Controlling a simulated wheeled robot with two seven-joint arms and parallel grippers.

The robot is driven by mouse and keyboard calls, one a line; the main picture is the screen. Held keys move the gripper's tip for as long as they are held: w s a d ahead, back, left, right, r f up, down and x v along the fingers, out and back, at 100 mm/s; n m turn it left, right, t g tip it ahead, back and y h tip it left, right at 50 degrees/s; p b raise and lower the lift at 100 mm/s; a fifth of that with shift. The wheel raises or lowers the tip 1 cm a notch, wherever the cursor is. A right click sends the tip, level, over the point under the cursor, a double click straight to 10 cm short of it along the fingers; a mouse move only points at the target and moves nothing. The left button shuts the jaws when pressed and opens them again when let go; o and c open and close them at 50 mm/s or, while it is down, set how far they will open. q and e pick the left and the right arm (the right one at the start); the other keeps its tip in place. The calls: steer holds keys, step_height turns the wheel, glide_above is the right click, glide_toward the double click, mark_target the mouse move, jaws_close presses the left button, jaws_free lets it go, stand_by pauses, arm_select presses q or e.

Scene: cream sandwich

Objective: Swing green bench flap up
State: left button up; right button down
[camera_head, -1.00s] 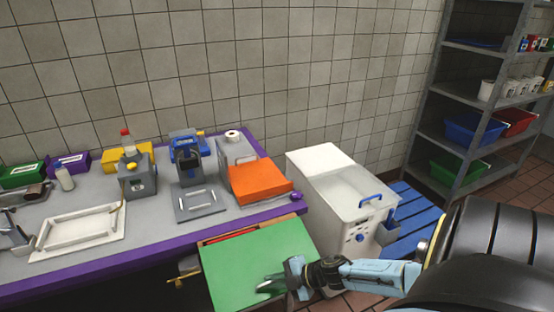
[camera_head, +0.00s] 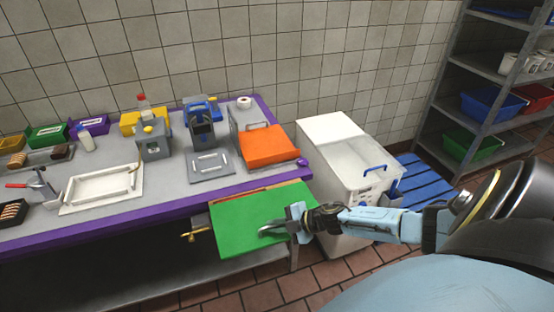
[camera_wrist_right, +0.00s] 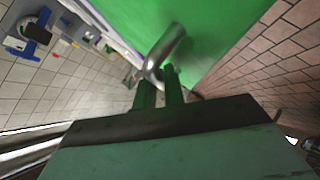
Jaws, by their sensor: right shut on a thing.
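The green bench flap (camera_head: 240,226) sits at the front of the purple-edged bench, tilted, sloping down from its hinge side. It fills the top of the right wrist view as a green surface (camera_wrist_right: 210,35). A curved metal handle (camera_wrist_right: 166,48) stands out from it. My right gripper (camera_head: 290,226) is at the flap's right side, shut on the handle. In the right wrist view the fingers (camera_wrist_right: 160,82) meet at the handle's near end, which they partly hide. My left gripper is not in view.
The bench (camera_head: 180,190) holds an orange lid (camera_head: 268,147), a white tray (camera_head: 102,188) and several stations behind the flap. A brass-coloured bracket (camera_head: 196,233) is left of the flap. A white bin (camera_head: 345,185) stands close on the right. Tiled floor (camera_head: 310,275) shows below.

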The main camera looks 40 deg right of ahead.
steer(key=shift+w+d+r, duration=0.3)
steer(key=shift+w+r, duration=0.05)
steer(key=c, duration=1.6)
jaws_free()
steer(key=shift+o, duration=0.6)
steer(key=shift+a+f, duration=0.1)
steer(key=shift+f, duration=0.1)
steer(key=shift+s, duration=0.2)
steer(key=v, duration=1.3)
steer(key=shift+p, duration=0.45)
steer(key=shift+r, duration=0.1)
